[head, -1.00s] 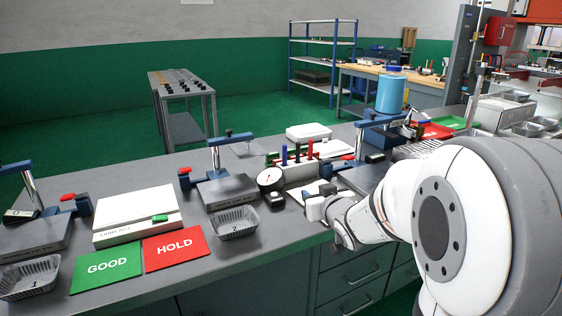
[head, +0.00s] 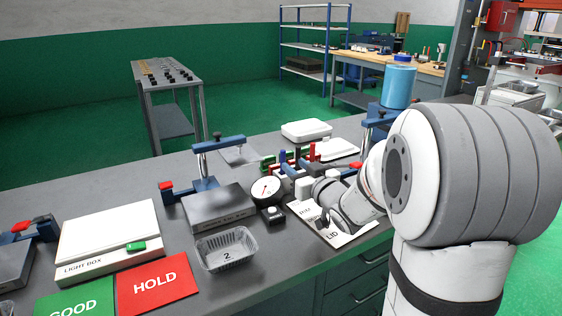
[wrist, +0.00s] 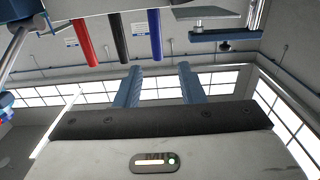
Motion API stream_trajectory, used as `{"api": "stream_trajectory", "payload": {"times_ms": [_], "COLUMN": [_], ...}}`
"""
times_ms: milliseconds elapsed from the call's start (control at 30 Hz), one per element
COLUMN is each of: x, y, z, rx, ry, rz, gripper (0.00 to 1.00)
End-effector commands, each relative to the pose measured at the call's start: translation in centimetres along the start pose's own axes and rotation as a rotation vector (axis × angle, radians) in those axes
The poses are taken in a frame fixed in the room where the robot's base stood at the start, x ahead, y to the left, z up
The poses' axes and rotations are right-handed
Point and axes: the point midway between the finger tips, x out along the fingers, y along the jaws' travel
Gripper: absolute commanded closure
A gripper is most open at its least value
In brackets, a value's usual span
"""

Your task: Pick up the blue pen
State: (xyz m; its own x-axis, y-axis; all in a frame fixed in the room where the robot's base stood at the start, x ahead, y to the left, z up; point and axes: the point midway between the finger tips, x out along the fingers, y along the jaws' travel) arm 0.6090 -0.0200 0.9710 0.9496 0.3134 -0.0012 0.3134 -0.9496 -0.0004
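The blue pen (head: 283,158) stands upright in a holder behind the dial gauge in the head view. In the wrist view the blue pen (wrist: 154,35) hangs in from the top edge, beside a black pen (wrist: 119,38) and a red pen (wrist: 84,42). My gripper (wrist: 159,68) is open and empty. Its two blue fingers point toward the pens, and the blue pen's visible end lies between their lines, just past the tips. In the head view my wrist is near the holder, and the fingers are mostly hidden.
The dial gauge (head: 265,190) stands left of my wrist. A white lid sheet (head: 347,238) lies below it. A blue-capped jar (head: 398,83) stands behind my arm.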

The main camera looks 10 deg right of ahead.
Motion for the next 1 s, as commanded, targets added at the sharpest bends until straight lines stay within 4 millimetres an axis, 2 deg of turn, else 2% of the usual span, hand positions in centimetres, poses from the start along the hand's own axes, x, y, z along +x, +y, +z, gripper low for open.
{"api": "stream_trajectory", "payload": {"times_ms": [167,667,933,1000], "x": [1.0,7.4,7.8,7.8], "y": [0.0,0.2,0.3,0.3], "z": [0.0,0.4,0.4,0.4], "rx": [0.000,0.000,0.000,0.000], "ry": [0.000,0.000,-0.001,-0.001], "rz": [0.000,0.002,0.003,0.003], "gripper": [0.64,0.64,0.64,0.68]}}
